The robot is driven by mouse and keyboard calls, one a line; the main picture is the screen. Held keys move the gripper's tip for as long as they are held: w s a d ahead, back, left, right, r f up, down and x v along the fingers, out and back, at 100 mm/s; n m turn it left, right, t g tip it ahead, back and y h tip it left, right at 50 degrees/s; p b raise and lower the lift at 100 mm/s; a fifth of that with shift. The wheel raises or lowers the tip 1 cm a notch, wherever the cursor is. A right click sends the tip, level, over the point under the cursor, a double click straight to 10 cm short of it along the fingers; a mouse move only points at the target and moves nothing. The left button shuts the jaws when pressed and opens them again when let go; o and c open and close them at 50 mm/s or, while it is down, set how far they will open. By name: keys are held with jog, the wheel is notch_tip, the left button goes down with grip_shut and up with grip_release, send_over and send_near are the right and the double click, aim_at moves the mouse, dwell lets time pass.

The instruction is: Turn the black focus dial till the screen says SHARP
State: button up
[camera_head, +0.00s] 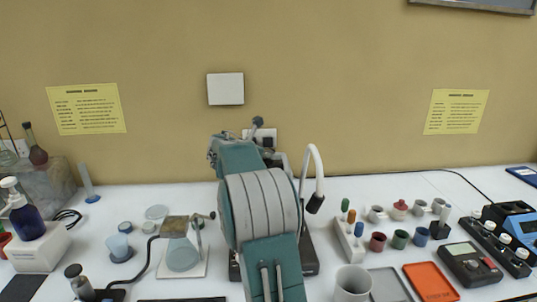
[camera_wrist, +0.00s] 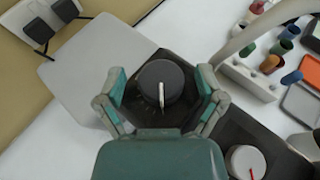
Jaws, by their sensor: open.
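The black focus dial (camera_wrist: 160,84) shows in the wrist view as a round knob with a white pointer line toward the bottom of the picture. It sits on a dark housing. My gripper (camera_wrist: 161,92) is open, with one teal-and-grey finger on each side of the dial. Gaps show between the fingers and the knob; contact cannot be told. In the head view my arm hides the dial and most of the instrument; its dark base (camera_head: 309,257) shows beside the arm. No readable screen or word shows in either view.
A white knob with a red line (camera_wrist: 245,162) is at lower right in the wrist view. A white curved lamp neck (camera_head: 317,163) stands right of my arm. A flask on a stand (camera_head: 182,254) is left, a white cup (camera_head: 352,284) front right. A pale flat panel (camera_wrist: 95,75) lies beside the dial.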

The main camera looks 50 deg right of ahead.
jog(key=c, duration=1.2)
jog(key=shift+o, duration=0.2)
jog(key=shift+m+g, duration=0.4)
jog(key=shift+g, duration=0.1)
jog(key=shift+w+m+g, duration=0.1)
jog(key=shift+m+g, duration=1.1)
jog(key=shift+r+m+g+y, duration=0.1)
jog(key=shift+m+g+y, duration=0.3)
jog(key=shift+m+g, duration=0.6)
jog(key=shift+r+m+g+y, duration=0.15)
jog(key=shift+m+g+y, duration=0.55)
jog(key=shift+g, duration=0.4)
jog(key=shift+m+g, duration=0.5)
jog(key=shift+m, duration=0.1)
jog(key=o, duration=1.2)
jog(key=shift+f, duration=0.2)
jog(key=shift+c, duration=0.2)
jog(key=shift+d, duration=0.1)
